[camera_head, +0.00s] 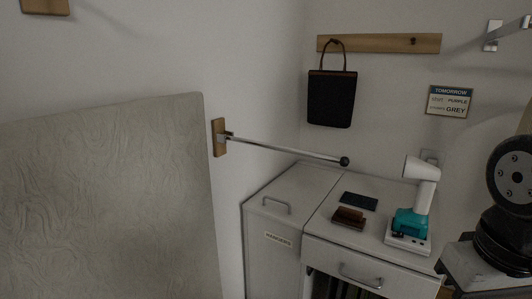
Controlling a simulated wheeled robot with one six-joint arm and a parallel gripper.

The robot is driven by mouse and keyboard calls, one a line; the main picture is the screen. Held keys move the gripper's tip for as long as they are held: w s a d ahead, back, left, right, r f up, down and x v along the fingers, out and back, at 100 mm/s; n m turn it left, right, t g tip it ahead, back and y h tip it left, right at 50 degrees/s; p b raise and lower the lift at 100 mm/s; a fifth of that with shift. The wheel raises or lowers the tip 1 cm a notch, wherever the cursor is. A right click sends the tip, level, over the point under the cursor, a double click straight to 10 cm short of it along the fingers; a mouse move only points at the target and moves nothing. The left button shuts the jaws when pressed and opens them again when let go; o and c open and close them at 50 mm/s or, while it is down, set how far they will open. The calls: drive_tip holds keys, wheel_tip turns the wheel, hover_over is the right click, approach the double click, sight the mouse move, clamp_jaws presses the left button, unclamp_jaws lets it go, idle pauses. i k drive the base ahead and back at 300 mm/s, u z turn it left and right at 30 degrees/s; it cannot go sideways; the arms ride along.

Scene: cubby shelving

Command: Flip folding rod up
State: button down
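The folding rod (285,150) is a thin metal bar on a small wooden wall plate (219,137). It sticks out from the left wall, to the right and slightly downward in the picture, and ends in a black ball (344,161). It looks roughly level, over the white cabinets. Dark links of my arm show at the right edge, well to the right of the ball. My gripper is not in view.
White cabinets (292,182) stand below the rod, with a brown brush (348,217), dark pad (359,201) and white-and-teal appliance (414,205) on top. A black bag (332,99) hangs from a wooden rail (378,43). A grey textured panel (110,200) fills the lower left.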

sight(344, 162)
drive_tip(key=u, duration=0.5)
drive_tip(key=k, duration=1)
drive_tip(key=z, duration=1.4)
drive_tip(key=i, duration=0.95)
drive_tip(key=u, duration=1.1)
